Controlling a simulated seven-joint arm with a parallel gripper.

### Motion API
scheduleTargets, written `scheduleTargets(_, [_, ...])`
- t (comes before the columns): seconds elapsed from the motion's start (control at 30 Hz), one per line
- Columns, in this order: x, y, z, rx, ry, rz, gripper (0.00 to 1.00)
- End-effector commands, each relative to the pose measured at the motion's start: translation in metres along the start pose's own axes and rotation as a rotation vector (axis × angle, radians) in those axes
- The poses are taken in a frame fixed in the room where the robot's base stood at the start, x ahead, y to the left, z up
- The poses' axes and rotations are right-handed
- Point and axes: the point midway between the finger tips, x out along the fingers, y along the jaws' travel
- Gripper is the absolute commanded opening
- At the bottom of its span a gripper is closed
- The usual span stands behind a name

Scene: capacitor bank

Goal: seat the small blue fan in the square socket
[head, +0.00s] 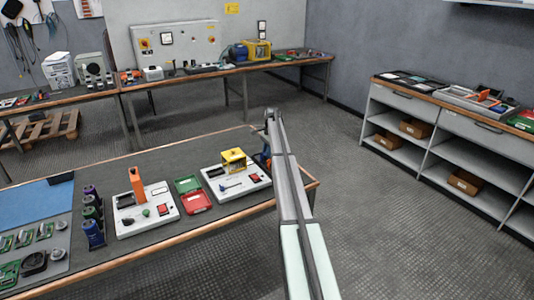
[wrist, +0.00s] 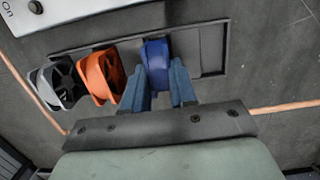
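The small blue fan (wrist: 156,58) stands in a dark tray (wrist: 212,50) in the wrist view, at the right end of a row of fans. My gripper (wrist: 161,76) has one blue finger on each side of the blue fan; whether the fingers press on it cannot be told. In the head view my gripper (head: 264,158) is at the right end of the near bench, largely hidden by my own arm. I cannot clearly make out the square socket. The near bench carries a white panel with a yellow block (head: 233,160) and another with an orange part (head: 138,186).
An orange fan (wrist: 100,76) and a grey and black fan (wrist: 60,82) stand left of the blue fan. A white board (wrist: 70,10) lies beyond the tray. Green and red trays (head: 194,202) sit between the two panels. The tray's right end is empty.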

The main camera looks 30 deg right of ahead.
Motion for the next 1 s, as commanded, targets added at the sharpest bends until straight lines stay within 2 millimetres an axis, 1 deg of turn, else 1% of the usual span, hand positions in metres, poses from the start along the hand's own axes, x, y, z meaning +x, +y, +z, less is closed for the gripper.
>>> scheduleTargets(0.03, [0.000,0.000,0.000,0.000,0.000,0.000,0.13])
scheduleTargets(0.17, [0.001,0.000,0.000,0.000,0.000,0.000,0.00])
scheduleTargets(0.57, [-0.001,0.000,0.000,0.000,0.000,0.000,0.00])
scheduleTargets(1.0, [-0.021,0.000,0.003,0.000,0.000,0.000,0.00])
